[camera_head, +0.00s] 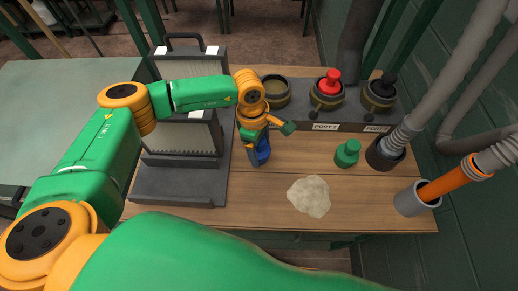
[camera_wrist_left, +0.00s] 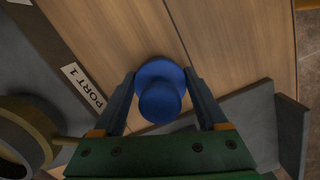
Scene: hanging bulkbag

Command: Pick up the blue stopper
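The blue stopper (camera_head: 264,150) stands on the wooden table, just right of the grey framed unit. In the left wrist view the stopper (camera_wrist_left: 161,93) shows from above, with a round knob on a wider base. My left gripper (camera_head: 266,146) is over it, pointing down. In the left wrist view the gripper (camera_wrist_left: 162,88) has one finger on each side of the stopper's base. The fingers are spread, with their tips close to its edges; firm contact is not clear. In the head view the gripper partly hides the stopper. My right gripper is not in view.
An open port (camera_head: 275,92) is behind the gripper, beside ports with a red stopper (camera_head: 332,82) and a black stopper (camera_head: 383,83). A green stopper (camera_head: 347,153), a pale powder pile (camera_head: 310,196) and an orange nozzle (camera_head: 446,184) are on the right. The grey unit (camera_head: 180,183) is close left.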

